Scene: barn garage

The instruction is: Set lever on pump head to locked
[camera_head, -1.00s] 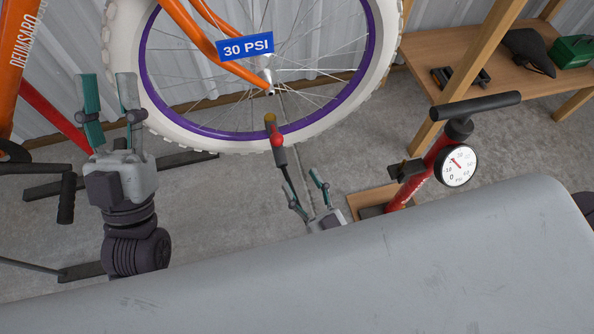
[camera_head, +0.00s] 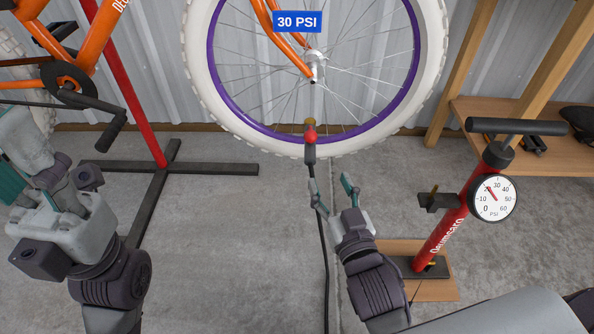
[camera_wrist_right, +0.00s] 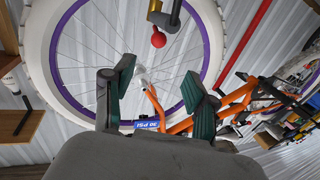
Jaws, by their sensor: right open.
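The pump head (camera_head: 310,152) is a dark grip with a brass-coloured end and a red ball-tipped lever (camera_head: 310,137), at the bottom of the wheel's rim. A black hose hangs from it. My right gripper (camera_head: 332,187) is open just below and to the right of the pump head, with nothing between its fingers. In the right wrist view the red lever ball (camera_wrist_right: 158,40) shows above and beyond the open fingers, apart from them. I cannot tell the lever's exact setting. My left gripper (camera_head: 8,187) is at the left edge, partly cut off.
The orange bike's wheel (camera_head: 432,60) has a white tyre and a purple rim, with a blue 30 PSI tag (camera_head: 298,21). A red floor pump (camera_head: 449,220) with a gauge (camera_head: 493,199) stands on a wooden board (camera_head: 436,289) at right. A wooden shelf (camera_head: 490,115) is behind.

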